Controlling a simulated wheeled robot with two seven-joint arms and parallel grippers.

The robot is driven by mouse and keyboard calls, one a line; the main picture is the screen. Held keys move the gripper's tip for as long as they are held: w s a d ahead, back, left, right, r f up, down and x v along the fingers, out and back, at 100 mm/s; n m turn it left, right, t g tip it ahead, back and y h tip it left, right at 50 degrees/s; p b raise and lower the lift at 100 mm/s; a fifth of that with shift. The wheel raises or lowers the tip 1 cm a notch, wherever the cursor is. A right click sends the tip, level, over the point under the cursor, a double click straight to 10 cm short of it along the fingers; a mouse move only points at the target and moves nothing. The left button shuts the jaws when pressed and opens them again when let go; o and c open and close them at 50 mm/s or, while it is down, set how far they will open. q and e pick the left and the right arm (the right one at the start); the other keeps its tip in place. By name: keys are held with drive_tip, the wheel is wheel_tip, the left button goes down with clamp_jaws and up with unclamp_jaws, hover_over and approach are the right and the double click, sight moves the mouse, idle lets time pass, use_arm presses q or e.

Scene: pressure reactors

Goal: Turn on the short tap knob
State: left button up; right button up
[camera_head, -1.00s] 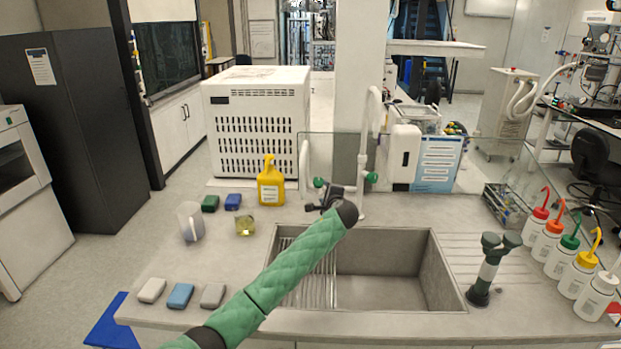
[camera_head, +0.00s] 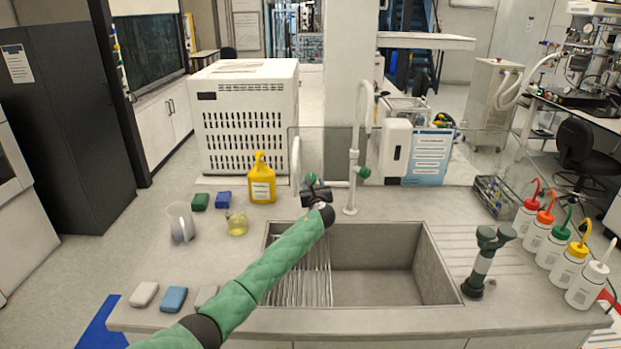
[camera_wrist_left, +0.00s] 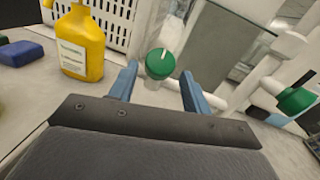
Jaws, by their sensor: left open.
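The short tap's round green knob (camera_head: 311,178) shows just behind my left gripper (camera_head: 316,186) at the back edge of the sink. In the left wrist view the green knob (camera_wrist_left: 160,64) with a white mark faces me, between the two blue fingertips. My left gripper (camera_wrist_left: 158,72) is open, with one finger on each side of the knob and gaps visible; I cannot tell whether it touches. The taller white tap (camera_head: 352,165) stands to the right with its own green knob (camera_head: 364,172), which also shows at the right of the wrist view (camera_wrist_left: 296,100).
The sink (camera_head: 375,270) lies below my arm. A yellow bottle (camera_head: 262,184) stands left of the taps, near green and blue blocks and a beaker (camera_head: 181,222). A glass panel (camera_head: 450,160) runs behind the taps. Wash bottles (camera_head: 565,262) stand at the right.

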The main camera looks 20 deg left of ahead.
sight(313, 179)
use_arm(q)
drive_tip(key=shift+p+x, duration=0.55)
drive_tip(key=shift+x, duration=2.2)
use_arm(e)
drive_tip(key=shift+s+d+f, duration=0.65)
drive_tip(key=shift+s+f, duration=0.3)
drive_tip(key=shift+f, duration=0.05)
use_arm(q)
drive_tip(key=c, duration=0.7)
use_arm(e)
drive_tip(key=shift+w+d, duration=0.1)
drive_tip(key=shift+d, duration=0.05)
